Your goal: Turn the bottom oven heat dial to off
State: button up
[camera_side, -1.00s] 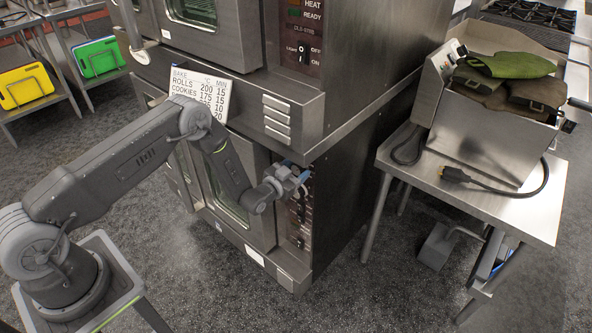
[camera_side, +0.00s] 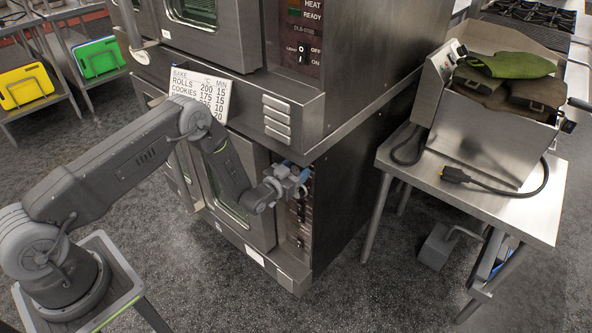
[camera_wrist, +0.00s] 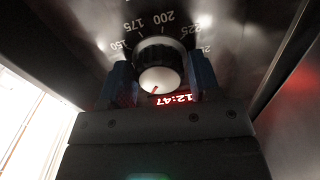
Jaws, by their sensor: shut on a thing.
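The bottom oven's heat dial (camera_wrist: 159,64) is a round black knob with a silver face, seen close in the wrist view. A small red mark shows on the lower part of its face. My gripper (camera_wrist: 162,76) has one blue finger on each side of the knob and is shut on it. In the side view my gripper (camera_side: 296,172) is at the top of the bottom oven's control panel (camera_side: 297,238) and hides the dial. No off mark can be read in the wrist view.
Numbers from 150 to 225 (camera_wrist: 170,18) curve around the dial, and a red display (camera_wrist: 175,99) is beside it. The upper oven (camera_side: 345,70) juts out just above my gripper. A steel table (camera_side: 500,215) with a bin of mitts stands at the right.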

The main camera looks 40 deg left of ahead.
jog(key=n, duration=0.4)
jog(key=shift+n, duration=2)
jog(key=o, duration=0.7)
jog(key=s, duration=1.4)
